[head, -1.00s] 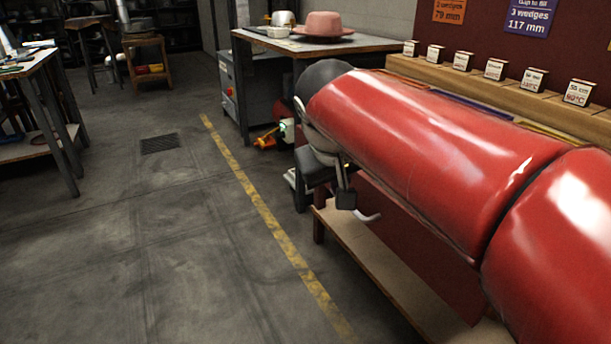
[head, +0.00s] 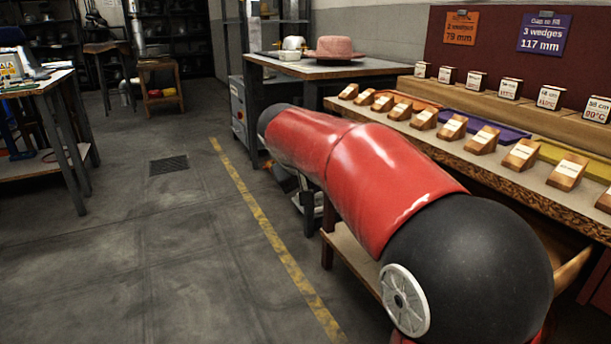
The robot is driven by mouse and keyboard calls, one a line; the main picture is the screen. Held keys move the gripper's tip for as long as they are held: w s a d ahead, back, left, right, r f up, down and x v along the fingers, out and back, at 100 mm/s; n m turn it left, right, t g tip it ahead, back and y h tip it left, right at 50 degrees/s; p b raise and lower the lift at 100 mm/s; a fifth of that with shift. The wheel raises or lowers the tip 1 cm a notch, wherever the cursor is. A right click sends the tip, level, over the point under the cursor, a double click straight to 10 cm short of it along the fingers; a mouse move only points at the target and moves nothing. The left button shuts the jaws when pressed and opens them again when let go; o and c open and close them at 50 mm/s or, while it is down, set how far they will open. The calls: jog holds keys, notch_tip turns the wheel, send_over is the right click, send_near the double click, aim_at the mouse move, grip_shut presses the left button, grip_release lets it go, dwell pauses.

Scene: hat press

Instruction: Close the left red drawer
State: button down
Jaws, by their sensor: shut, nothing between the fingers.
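My red and black arm reaches from the lower right toward the back, along the front of the long workbench (head: 455,157). My gripper (head: 308,203) shows small and dark beyond the arm's far end, low beside the bench; it is shut and empty, its tips partly hidden. A light wooden drawer side (head: 574,272) juts out below the bench top at the right, behind my black elbow. It looks like part of an open drawer, whose front is mostly hidden by my arm. Dark red panels (head: 597,290) show at the right edge; which drawer they belong to is unclear.
Several wooden wedges (head: 452,127) and coloured trays (head: 497,131) lie on the bench. A table with a pink hat (head: 335,48) stands behind. Another workbench (head: 52,85) stands at the left. The grey floor by the yellow line (head: 262,225) is clear.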

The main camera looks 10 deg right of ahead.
jog(key=shift+w+d+r, duration=0.1)
jog(key=shift+w+d, duration=0.15)
jog(key=shift+d, duration=0.65)
jog(key=shift+w+d+r, duration=0.1)
jog(key=shift+w+d, duration=0.15)
jog(key=shift+d, duration=0.65)
jog(key=shift+d, duration=0.1)
jog(key=w+d+p, duration=0.1)
jog(key=d+p, duration=0.1)
jog(key=d, duration=0.3)
jog(key=w+d+p, duration=0.2)
jog(key=d, duration=0.4)
jog(key=w+d+p, duration=0.2)
jog(key=d, duration=0.4)
jog(key=shift+w, duration=0.25)
jog(key=shift+a, duration=0.15)
